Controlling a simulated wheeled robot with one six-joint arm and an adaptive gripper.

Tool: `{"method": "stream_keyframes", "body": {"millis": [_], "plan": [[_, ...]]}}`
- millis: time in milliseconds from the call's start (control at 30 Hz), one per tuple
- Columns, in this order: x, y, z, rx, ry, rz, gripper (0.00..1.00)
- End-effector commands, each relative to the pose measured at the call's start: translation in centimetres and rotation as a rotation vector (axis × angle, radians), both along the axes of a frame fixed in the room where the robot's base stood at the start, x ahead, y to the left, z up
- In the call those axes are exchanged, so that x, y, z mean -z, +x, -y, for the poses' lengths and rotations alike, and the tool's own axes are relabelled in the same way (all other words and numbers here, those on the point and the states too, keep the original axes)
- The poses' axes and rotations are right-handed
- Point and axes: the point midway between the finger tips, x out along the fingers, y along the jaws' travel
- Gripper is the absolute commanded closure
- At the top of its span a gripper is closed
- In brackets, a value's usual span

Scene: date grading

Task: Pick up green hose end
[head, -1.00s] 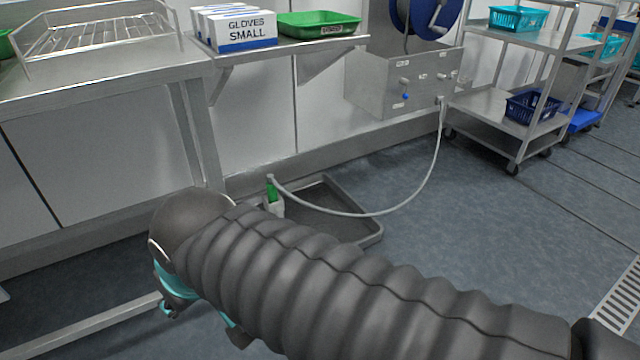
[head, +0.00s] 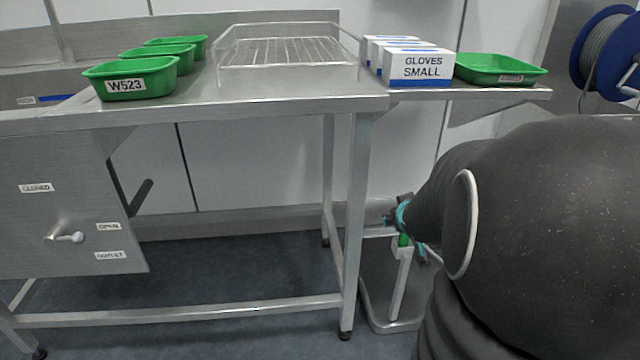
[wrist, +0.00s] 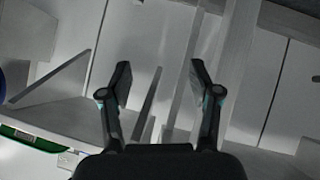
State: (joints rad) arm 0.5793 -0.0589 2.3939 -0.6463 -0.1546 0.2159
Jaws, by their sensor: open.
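The green hose end (head: 404,240) shows as a small green piece at the top of a pale upright holder (head: 399,288), right of the bench leg in the head view. My arm and gripper partly cover it. My gripper (head: 388,219) is just above and left of it in that picture, seen small and side-on; I cannot tell the true gap. In the wrist view my gripper (wrist: 160,85) has its two fingers wide apart with nothing between them. The hose end is not visible in the wrist view.
The steel bench (head: 290,104) with its leg (head: 354,220) stands close left of my gripper. A shelf (head: 520,93) with glove boxes (head: 418,68) and a green tray (head: 500,69) is above. A grey floor tray (head: 385,322) lies under the holder. My arm hides the right side.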

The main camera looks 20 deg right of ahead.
Motion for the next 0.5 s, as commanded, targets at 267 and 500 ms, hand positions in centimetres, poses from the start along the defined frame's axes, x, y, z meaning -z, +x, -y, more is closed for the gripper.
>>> {"method": "stream_keyframes", "body": {"millis": [267,500], "plan": [[7.0,0.8,7.4,-0.091,0.060,0.124,0.38],[11.5,-0.8,9.8,-0.169,0.176,0.251,0.38]]}}
